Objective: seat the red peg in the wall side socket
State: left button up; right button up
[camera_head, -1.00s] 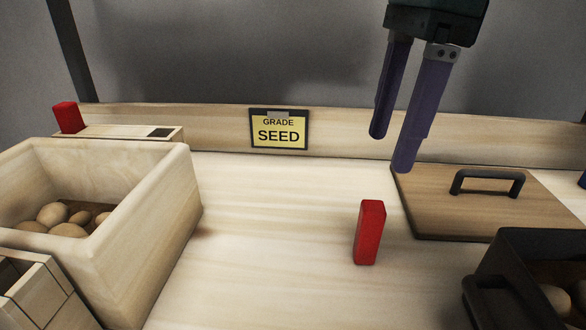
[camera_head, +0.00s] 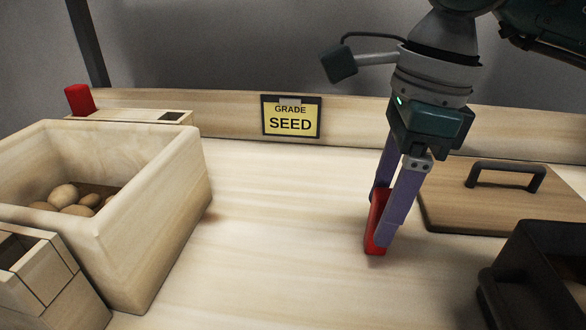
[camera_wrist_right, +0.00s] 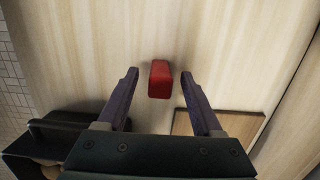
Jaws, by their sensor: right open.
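A red peg (camera_head: 374,238) stands on the pale table, right of the middle in the head view. My right gripper (camera_head: 385,218) points down with its purple fingers on either side of the peg, partly hiding it. In the right wrist view the peg (camera_wrist_right: 159,80) lies between the open fingertips, with a gap on both sides. A wooden block (camera_head: 130,116) by the back wall has a dark square opening (camera_head: 171,116) near its right end. Another red peg (camera_head: 79,99) stands upright at that block's left end. My left gripper is not in view.
A wooden bin (camera_head: 150,205) with several potatoes stands at left, a smaller block with an opening (camera_head: 15,250) before it. A brown lid (camera_head: 490,205) with a black handle and a dark container (camera_head: 540,280) are at right. A "GRADE SEED" sign (camera_head: 291,118) is on the back wall.

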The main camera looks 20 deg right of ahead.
grip_shut()
dwell(0.5)
